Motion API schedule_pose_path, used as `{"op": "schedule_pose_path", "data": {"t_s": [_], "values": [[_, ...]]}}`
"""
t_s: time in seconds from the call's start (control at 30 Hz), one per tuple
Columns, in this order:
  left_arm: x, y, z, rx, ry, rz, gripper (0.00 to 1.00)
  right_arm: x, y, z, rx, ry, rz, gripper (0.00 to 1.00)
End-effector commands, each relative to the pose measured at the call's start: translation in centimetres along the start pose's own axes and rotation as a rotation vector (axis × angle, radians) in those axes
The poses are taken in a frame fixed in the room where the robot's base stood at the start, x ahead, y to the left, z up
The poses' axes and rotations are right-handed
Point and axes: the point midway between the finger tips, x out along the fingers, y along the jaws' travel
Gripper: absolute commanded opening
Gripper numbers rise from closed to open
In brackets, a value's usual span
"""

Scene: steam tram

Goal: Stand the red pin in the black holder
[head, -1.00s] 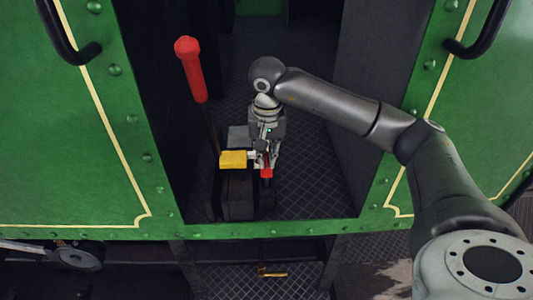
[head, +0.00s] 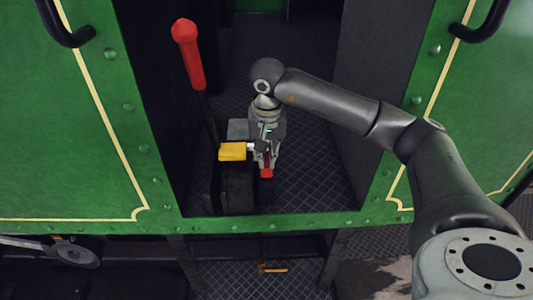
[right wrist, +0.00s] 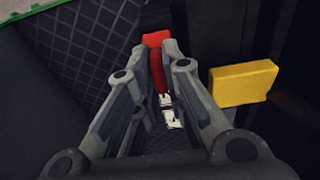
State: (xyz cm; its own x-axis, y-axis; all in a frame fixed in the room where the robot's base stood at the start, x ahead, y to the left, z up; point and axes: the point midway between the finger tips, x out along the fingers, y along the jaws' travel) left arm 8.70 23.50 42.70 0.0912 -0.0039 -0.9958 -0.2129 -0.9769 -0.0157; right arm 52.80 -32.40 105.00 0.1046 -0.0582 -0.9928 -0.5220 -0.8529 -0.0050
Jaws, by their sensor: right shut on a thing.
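The red pin (head: 267,173) is between the fingers of my right gripper (head: 266,168), low in the cab doorway. In the right wrist view my right gripper (right wrist: 160,62) is shut on the red pin (right wrist: 157,52), whose red end sticks out past the fingertips. The pin's lower part is hidden by the fingers. A dark box (head: 238,192) stands just left of the gripper; I cannot tell whether it is the black holder. My left gripper is not in view.
A yellow block (head: 232,151) sits close left of the gripper, above the dark box. A tall red-handled lever (head: 188,55) rises behind it. Green panels (head: 60,130) flank the doorway. The patterned floor (head: 305,185) to the right is clear.

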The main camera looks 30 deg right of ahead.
Motion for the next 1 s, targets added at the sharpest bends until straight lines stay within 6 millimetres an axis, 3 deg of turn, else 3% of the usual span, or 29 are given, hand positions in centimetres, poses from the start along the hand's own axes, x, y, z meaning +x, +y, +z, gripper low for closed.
{"op": "schedule_pose_path", "data": {"t_s": [0.27, 0.3, 0.5, 0.83, 1.0], "values": [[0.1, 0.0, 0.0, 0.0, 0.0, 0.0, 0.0, 0.1, 0.0, 0.0, 0.0, 0.001, 0.0, 0.0], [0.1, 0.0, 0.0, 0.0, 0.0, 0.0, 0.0, 0.1, 0.0, 0.0, 0.0, 0.001, 0.0, 0.13], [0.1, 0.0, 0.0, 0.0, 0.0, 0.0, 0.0, 0.1, 0.0, 0.0, 0.0, 0.001, 0.0, 0.36], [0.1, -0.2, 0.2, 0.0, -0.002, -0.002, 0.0, -0.2, 0.0, 0.0, 0.0, 0.0, 0.0, 0.36], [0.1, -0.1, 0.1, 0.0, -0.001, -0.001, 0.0, -2.4, -0.1, -0.1, -0.001, 0.003, -0.002, 0.36]]}}
